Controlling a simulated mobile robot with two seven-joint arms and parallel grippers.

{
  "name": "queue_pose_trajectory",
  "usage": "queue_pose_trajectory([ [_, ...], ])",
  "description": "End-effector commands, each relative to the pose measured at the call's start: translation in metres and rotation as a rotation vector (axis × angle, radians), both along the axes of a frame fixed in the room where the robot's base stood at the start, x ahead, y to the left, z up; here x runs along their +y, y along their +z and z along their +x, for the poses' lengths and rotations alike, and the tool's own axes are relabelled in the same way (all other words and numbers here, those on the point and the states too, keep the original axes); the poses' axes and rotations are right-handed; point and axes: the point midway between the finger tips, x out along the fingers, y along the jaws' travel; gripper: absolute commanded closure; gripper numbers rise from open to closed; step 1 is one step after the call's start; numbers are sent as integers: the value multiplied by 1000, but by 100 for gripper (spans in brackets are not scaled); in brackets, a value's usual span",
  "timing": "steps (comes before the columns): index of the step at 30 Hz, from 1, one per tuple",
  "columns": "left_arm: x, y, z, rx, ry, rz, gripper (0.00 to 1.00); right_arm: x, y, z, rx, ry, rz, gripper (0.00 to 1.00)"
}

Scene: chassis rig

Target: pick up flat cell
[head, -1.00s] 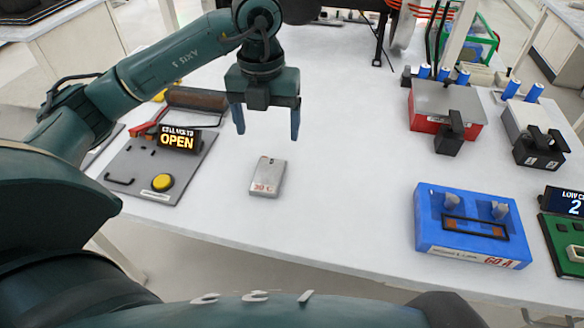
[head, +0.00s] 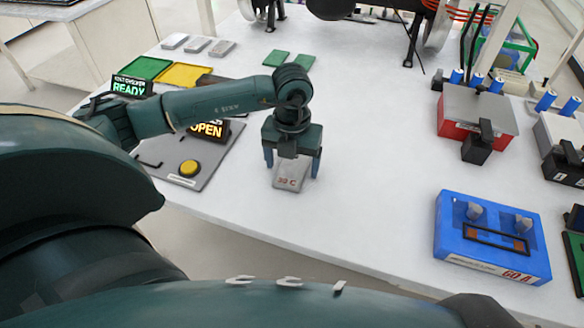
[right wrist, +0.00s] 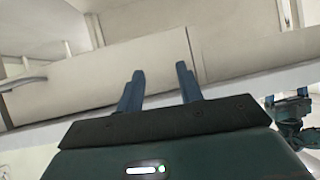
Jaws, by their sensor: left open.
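The flat cell (head: 289,180) is a small grey slab marked "30 C" in red, lying flat on the white table (head: 360,215). My left gripper (head: 292,168) is open, pointing down over the cell. Its two blue fingers appear on the left and right of the cell in the head view, and its body hides the cell's far end. I cannot tell whether the fingers touch the cell. My right gripper (right wrist: 160,92) shows in the right wrist view with its fingers apart and nothing between them.
A grey panel (head: 215,165) with a yellow button and an "OPEN" display lies left of the cell. Green (head: 150,68) and yellow (head: 190,75) trays lie far left. Table between is clear.

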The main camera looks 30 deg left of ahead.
Motion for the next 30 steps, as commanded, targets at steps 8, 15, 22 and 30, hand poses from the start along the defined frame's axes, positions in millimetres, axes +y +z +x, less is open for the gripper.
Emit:
queue_pose_trajectory([
  [8,0,-3,0,0,-1,0,21,-1,-3,-1,6,1,-3,64],
  [15,0,-3,0,0,0,0,40,-1,-3,-1,4,4,-6,64],
  [22,0,-3,0,0,0,0,59,-1,1,0,-2,5,-5,64],
  [30,0,-2,0,-1,0,0,73,-1,2,0,-4,5,-2,64],
])
